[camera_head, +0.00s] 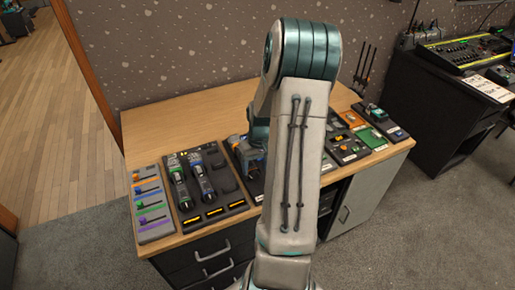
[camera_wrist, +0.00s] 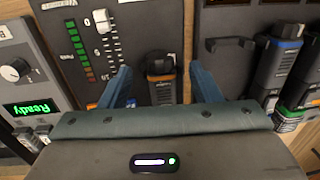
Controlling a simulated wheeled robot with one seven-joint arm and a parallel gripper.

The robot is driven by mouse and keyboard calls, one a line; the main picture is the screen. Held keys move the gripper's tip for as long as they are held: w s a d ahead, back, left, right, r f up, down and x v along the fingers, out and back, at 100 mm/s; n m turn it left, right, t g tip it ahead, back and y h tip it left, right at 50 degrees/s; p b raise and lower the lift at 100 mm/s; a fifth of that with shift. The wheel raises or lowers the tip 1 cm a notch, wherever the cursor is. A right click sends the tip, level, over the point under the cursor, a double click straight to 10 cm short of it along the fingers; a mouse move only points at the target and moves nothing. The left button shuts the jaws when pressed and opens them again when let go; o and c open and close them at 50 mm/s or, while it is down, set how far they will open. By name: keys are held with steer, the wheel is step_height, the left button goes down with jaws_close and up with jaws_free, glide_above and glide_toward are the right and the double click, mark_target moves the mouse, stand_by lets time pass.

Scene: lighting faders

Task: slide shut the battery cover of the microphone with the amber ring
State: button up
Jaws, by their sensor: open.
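My gripper (camera_wrist: 160,82) is open, its two blue fingers apart over a dark panel in the wrist view. Between the fingers is a dark rounded part with orange edges (camera_wrist: 161,66); I cannot tell whether it is the microphone with the amber ring. At the right of the wrist view lie a microphone with a blue ring (camera_wrist: 283,60) and, partly cut off, one with green (camera_wrist: 309,85). Both also lie in the dark tray (camera_head: 169,161) in the head view. No amber ring or battery cover is clear. My arm hides much of the desk middle.
The dark panel has a white-capped fader (camera_wrist: 104,22) beside a light column. A panel with a knob and a green "Ready" display (camera_wrist: 26,108) is at left. In the head view, a grey fader panel (camera_head: 152,203) stands at the desk's left; the back of the wooden desk (camera_head: 165,128) is clear.

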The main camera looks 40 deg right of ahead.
mark_target(258, 172)
step_height(258, 172, up, 10)
steer(key=shift+d+r, duration=0.25)
steer(key=shift+d, duration=0.2)
steer(key=shift+s, duration=0.1)
